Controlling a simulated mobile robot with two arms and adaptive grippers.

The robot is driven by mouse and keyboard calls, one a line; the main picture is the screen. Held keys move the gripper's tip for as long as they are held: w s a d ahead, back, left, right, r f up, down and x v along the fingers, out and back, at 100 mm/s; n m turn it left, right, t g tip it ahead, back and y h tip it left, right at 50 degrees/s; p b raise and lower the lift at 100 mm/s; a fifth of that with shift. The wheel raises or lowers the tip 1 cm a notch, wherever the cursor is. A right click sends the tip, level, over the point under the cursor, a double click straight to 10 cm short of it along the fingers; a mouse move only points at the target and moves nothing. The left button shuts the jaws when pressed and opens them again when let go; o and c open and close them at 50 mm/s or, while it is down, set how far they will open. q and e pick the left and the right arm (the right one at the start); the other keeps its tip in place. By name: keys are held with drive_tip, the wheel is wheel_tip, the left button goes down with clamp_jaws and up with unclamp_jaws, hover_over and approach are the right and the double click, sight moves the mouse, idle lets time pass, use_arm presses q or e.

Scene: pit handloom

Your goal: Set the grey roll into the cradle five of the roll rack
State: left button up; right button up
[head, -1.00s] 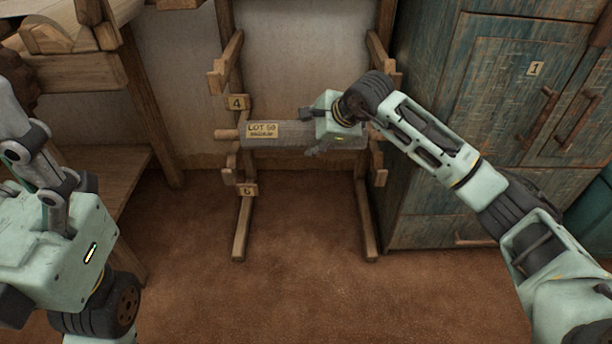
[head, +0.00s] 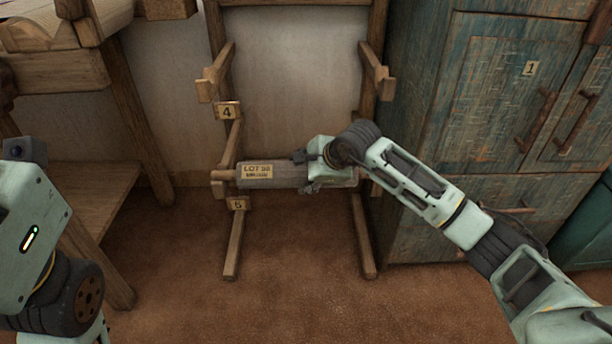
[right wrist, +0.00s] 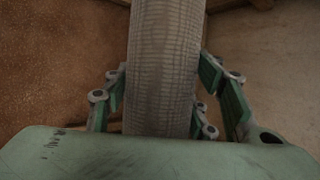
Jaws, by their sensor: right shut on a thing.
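The grey roll (head: 285,176) lies level across the roll rack (head: 231,245), with a "LOT" label near its left end and a wooden rod end sticking out at the left. My right gripper (head: 318,187) is shut on the roll right of its middle. In the right wrist view the roll (right wrist: 162,60) runs between the fingers. The number five tag (head: 237,203) is just below the roll's left end. The roll is at the height of the cradle five arms (head: 218,188); I cannot tell whether it rests on them. My left gripper's body (head: 32,225) shows at the left; its fingers are not visible.
The cradle four tag (head: 227,111) and empty upper arms (head: 214,75) are above. A blue-green cabinet (head: 470,130) stands close at the right. A wooden frame with a low shelf (head: 95,195) stands at the left. The brown floor in front is clear.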

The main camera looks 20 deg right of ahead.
drive_tip(key=o, duration=1.3)
drive_tip(key=shift+f, duration=0.1)
drive_tip(key=o, duration=0.5)
drive_tip(key=shift+c, duration=0.2)
